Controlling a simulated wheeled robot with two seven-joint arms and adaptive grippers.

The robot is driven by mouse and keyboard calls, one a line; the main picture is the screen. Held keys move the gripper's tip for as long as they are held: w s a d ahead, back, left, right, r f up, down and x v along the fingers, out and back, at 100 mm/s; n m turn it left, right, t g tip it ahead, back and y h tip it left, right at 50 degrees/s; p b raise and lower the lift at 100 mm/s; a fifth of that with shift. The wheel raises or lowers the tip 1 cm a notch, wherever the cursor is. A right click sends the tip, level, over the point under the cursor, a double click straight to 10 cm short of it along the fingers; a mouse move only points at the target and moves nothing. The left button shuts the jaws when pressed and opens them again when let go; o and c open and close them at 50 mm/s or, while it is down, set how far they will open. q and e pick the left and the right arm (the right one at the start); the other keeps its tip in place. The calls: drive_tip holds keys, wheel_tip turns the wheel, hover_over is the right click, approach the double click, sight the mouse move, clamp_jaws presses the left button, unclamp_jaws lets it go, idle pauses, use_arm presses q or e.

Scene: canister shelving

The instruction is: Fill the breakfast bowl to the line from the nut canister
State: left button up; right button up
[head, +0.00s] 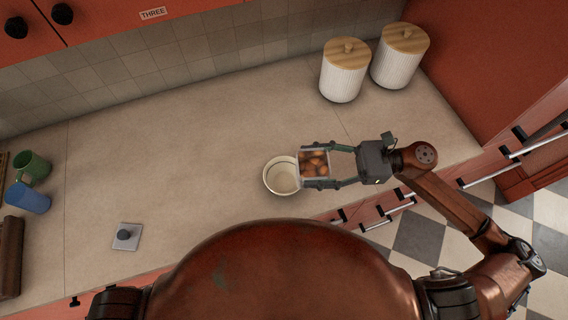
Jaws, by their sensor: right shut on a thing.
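The breakfast bowl (279,181) is a small cream bowl with a dark line inside, standing on the counter at the middle of the head view. It looks empty in the part that shows. My right gripper (318,165) is shut on the nut canister (314,157), a clear, squarish container with brown nuts inside. The canister is at the bowl's right edge and covers part of its rim. I cannot tell whether the two touch or how far the canister is tilted. My left gripper is not in view.
Two white ribbed canisters with wooden lids (344,71) (400,55) stand at the back right. A green mug (33,167) and a blue cup (28,198) are at the far left. A small grey plate with a dark knob (127,237) lies front left. The counter (170,150) between is clear.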

sight(310, 175)
drive_tip(key=shift+s+f, duration=0.1)
drive_tip(key=shift+f, duration=0.55)
drive_tip(key=shift+s+f+b, duration=0.2)
drive_tip(key=shift+s+b, duration=0.1)
drive_tip(key=shift+b, duration=0.25)
drive_tip(key=f+b, duration=0.2)
drive_tip(key=f, duration=0.1)
drive_tip(key=shift+w+a+f+b, duration=0.1)
drive_tip(key=shift+w+a+b, duration=0.05)
drive_tip(key=shift+w+b, duration=0.25)
use_arm(q)
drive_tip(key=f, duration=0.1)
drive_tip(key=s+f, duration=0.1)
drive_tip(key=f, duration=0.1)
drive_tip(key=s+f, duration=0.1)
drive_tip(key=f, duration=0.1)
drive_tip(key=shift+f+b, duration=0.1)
drive_tip(key=shift+b, duration=0.25)
use_arm(e)
drive_tip(key=shift+m+h, duration=0.6)
drive_tip(key=shift+m, duration=0.2)
wheel_tip(310, 175, down, 6)
drive_tip(key=shift+w+r, duration=0.15)
drive_tip(key=shift+r, duration=0.1)
drive_tip(key=shift+f, duration=0.1)
